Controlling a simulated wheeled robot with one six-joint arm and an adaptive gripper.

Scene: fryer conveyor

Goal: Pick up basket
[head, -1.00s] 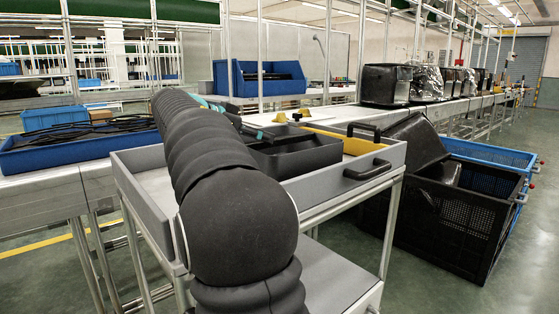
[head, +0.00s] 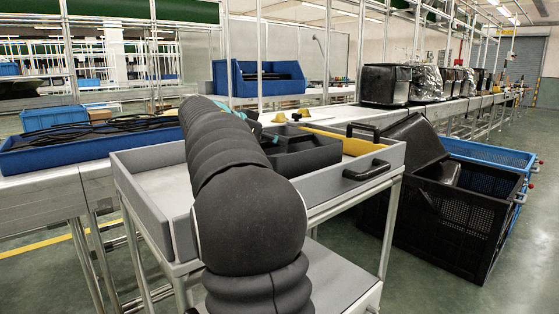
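A black open-topped basket (head: 305,152) sits on the grey cart (head: 140,190), right of my arm. Its left part is hidden behind my arm. My black-sleeved arm reaches away over the cart. A small dark and teal part of my gripper (head: 258,128) shows past the arm, at the basket's far left side. The rest of the gripper is hidden. I cannot tell whether its fingers are open or shut, or whether they touch the basket.
The cart has black handles (head: 367,171) and a yellow panel (head: 345,142). Black crates (head: 455,225) stand on the floor at right. A conveyor with several black fryer bodies (head: 385,85) runs behind. A blue bin (head: 75,145) with dark cables lies at left.

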